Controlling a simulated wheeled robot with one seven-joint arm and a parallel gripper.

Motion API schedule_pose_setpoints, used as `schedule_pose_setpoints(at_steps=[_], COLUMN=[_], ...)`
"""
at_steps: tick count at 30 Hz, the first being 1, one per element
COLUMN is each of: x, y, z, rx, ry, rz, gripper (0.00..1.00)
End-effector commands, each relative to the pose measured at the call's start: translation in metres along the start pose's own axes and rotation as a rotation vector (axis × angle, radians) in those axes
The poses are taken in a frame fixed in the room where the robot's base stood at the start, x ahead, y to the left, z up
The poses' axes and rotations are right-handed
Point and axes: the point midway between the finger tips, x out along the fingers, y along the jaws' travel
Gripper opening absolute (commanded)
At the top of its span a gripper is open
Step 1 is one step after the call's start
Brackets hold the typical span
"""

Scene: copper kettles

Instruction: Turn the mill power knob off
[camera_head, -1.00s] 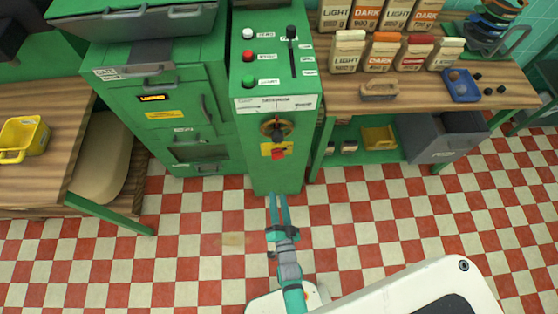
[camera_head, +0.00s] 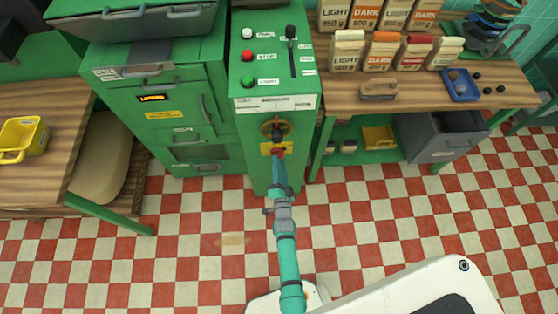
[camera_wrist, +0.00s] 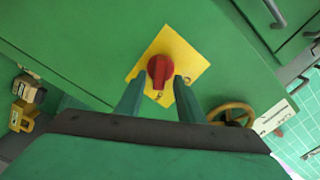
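The red mill power knob (camera_wrist: 159,70) sits on a yellow plate (camera_wrist: 178,45) on the front of the green mill cabinet. In the head view only a bit of the knob's red (camera_head: 278,153) shows past my fingertips. My gripper (camera_wrist: 160,80) is open, with one finger at each side of the knob. Small gaps seem to show between the fingers and the knob; contact is not clear. In the head view my gripper (camera_head: 279,162) reaches the cabinet's front at knob height.
A brass handwheel (camera_head: 274,128) sits just above the plate, near my right finger in the wrist view (camera_wrist: 232,112). Push buttons (camera_head: 247,57) and a black lever (camera_head: 291,35) are on the cabinet top. A wooden counter (camera_head: 420,90) stands to the right.

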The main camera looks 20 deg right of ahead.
Motion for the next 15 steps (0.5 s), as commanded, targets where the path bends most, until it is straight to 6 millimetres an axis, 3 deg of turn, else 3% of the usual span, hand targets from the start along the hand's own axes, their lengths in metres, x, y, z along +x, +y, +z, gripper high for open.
schedule_pose_setpoints(at_steps=[6,15], x=[0.017,0.019], y=[0.000,0.001], z=[0.001,0.000], rx=[0.000,0.000], ry=[-0.001,0.000], rz=[0.001,0.002], gripper=[0.34,0.34])
